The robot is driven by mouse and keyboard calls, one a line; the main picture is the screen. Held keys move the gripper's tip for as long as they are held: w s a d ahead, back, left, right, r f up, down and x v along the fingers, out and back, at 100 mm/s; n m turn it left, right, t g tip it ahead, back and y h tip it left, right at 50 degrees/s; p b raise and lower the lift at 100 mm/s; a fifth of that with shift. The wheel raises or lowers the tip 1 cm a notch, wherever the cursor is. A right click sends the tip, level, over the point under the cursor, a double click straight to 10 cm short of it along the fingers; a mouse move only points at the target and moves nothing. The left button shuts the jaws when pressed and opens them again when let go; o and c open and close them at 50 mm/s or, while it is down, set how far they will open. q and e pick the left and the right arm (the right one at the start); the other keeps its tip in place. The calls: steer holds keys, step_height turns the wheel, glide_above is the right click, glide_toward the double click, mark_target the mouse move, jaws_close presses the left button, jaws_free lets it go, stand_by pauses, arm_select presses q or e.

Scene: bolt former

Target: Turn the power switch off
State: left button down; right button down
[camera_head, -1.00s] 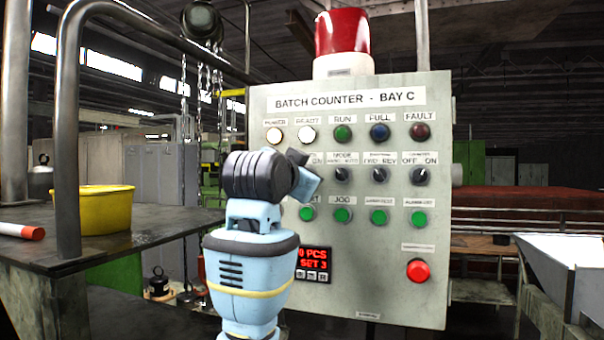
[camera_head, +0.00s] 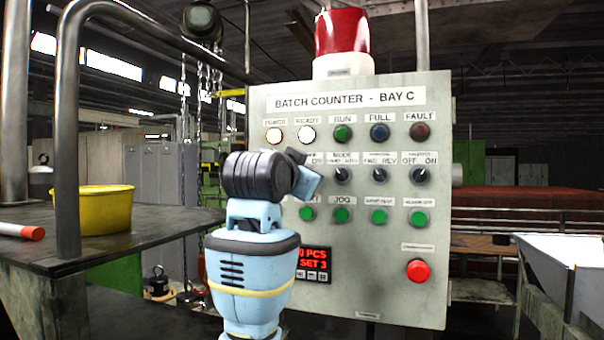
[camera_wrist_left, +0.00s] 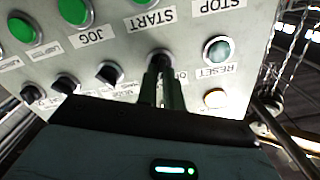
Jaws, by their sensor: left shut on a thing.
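The grey control panel (camera_head: 395,260) faces me in the head view. My left gripper (camera_head: 306,174) is at the left end of its row of selector switches. The gripper and wrist cover the power switch in the head view. In the left wrist view, my left gripper (camera_wrist_left: 160,88) is shut on the dark knob of the power switch (camera_wrist_left: 158,58), below the START label in that picture. The knob is mostly hidden between the fingers, so I cannot tell its angle. The POWER lamp (camera_head: 274,135) looks lit white. My right gripper is not in view.
Other selector switches (camera_head: 341,174) sit close to the right of my gripper, with green buttons (camera_head: 342,215) below. A red button (camera_head: 418,271) is at the lower right. A yellow bucket (camera_head: 92,208) stands on the left table. A white chute (camera_head: 560,265) is at the right.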

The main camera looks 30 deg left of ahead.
arm_select(q)
steer(key=n, duration=1.1)
steer(key=shift+a, duration=0.2)
steer(key=shift+n, duration=0.3)
steer(key=c, duration=1.5)
jaws_free()
steer(key=shift+c, duration=0.2)
steer(key=v, duration=0.8)
steer(key=shift+a, duration=0.1)
